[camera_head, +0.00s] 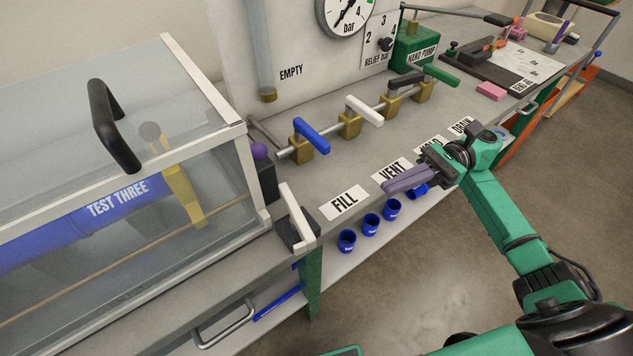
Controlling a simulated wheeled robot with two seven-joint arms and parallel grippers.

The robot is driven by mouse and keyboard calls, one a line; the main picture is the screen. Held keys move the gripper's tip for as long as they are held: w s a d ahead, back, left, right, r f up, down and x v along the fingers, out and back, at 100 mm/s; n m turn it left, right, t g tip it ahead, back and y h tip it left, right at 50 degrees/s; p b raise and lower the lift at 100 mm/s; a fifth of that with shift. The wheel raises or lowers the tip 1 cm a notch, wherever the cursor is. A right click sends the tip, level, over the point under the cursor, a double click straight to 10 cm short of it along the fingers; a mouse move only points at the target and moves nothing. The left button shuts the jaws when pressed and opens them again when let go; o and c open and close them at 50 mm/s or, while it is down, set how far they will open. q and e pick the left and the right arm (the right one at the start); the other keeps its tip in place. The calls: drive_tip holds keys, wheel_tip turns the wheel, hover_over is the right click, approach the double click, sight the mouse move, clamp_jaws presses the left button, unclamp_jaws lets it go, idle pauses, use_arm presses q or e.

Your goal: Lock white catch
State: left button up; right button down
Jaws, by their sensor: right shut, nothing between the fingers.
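The white catch (297,213) is a white lever on a dark block at the front right corner of the clear test box (95,190). Its lever leans, with the upper end toward the back left. My right gripper (392,184) is shut and empty, with its purple fingers pointing left. It hangs over the front edge of the bench near the VENT label (392,174), to the right of the catch and apart from it. My left gripper is not in view.
A row of valves with blue (311,135), white (364,111), black and green handles stands behind the labels. A purple knob (259,151) is close behind the catch. Several blue cups (370,225) sit below the bench edge. The lid has a black handle (112,127).

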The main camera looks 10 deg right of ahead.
drive_tip(key=p, duration=0.5)
approach(309, 227)
drive_tip(key=p+x, duration=0.2)
drive_tip(key=x, duration=0.4)
drive_tip(key=shift+w+a+f+p, duration=0.1)
drive_tip(key=shift+w+f+p, duration=0.1)
drive_tip(key=shift+p, duration=0.15)
drive_tip(key=shift+s+a+f, duration=0.1)
drive_tip(key=shift+a+f, duration=0.05)
drive_tip(key=shift+a, duration=0.15)
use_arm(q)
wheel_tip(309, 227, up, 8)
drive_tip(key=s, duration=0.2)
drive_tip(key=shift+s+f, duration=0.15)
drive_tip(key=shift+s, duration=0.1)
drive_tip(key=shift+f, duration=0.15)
use_arm(e)
drive_tip(key=shift+f, duration=0.1)
